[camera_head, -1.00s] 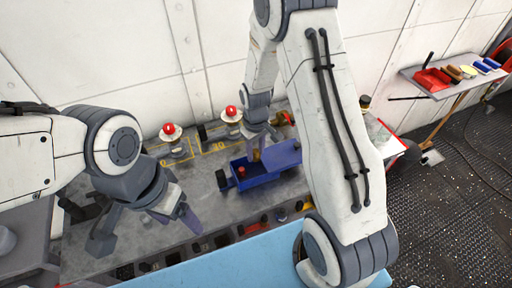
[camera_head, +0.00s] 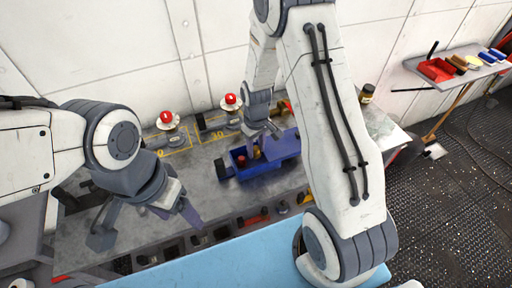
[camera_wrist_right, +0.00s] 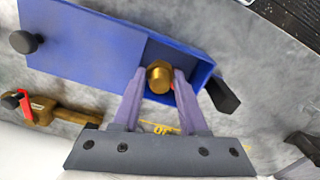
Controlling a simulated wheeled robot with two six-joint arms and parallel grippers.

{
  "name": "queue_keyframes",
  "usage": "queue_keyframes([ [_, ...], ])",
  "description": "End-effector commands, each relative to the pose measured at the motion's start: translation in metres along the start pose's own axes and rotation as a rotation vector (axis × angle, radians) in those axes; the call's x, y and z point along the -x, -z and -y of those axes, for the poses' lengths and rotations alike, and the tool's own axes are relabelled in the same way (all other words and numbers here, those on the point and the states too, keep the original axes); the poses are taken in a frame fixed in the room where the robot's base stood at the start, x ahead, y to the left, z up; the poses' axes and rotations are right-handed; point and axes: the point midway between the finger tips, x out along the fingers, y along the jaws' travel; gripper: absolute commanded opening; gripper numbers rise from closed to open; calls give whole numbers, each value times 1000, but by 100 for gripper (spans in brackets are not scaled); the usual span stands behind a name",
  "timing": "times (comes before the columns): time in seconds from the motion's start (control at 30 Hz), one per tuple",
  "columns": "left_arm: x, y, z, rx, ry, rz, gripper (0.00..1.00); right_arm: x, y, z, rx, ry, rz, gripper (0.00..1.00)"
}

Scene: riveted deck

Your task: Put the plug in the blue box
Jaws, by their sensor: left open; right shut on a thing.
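The brass plug (camera_wrist_right: 160,78) is between the fingertips of my right gripper (camera_wrist_right: 158,84), which is shut on it. The blue box (camera_wrist_right: 203,72) lies around and below the plug, with its blue lid (camera_wrist_right: 90,50) covering the left part and the right part open. In the head view, the plug (camera_head: 257,153) is over the open left part of the blue box (camera_head: 276,168); whether it touches the floor is unclear. A small red item (camera_head: 241,160) is inside. My left gripper (camera_head: 188,213) is open and empty, left of the box near the bench front.
Two red-topped fittings (camera_head: 167,121) (camera_head: 231,103) stand behind the box on the grey bench (camera_head: 120,222). A brass valve with a red handle (camera_wrist_right: 55,110) lies beside the box. A jar (camera_head: 367,93) stands at the back right. A shelf with a red tray (camera_head: 437,69) is farther right.

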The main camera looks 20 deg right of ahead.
Motion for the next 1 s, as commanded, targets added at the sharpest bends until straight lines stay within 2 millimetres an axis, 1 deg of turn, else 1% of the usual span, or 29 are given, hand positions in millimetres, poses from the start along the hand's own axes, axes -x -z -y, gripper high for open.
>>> queue_keyframes([
  [0.47, -13, -1, 1, 0, 0, 0, 72, -17, 0, 0, 0, 0, 0, 0],
  [0.5, -13, -1, 1, 0, 0, 0, 72, -17, 0, 0, 0, 0, 0, 46],
  [0.57, -12, -1, 1, 0, 0, 0, 72, -16, 0, 0, 0, 0, -1, 69],
  [0.6, -12, -1, 1, 0, 0, 0, 72, -16, 0, 0, 0, 0, -1, 77],
  [0.9, -12, -1, 1, -1, 0, 0, 72, -16, 0, 0, 0, 0, 0, 77],
  [1.0, -13, -1, 1, -1, 0, 0, 72, -11, 1, 0, 0, -1, -2, 77],
])
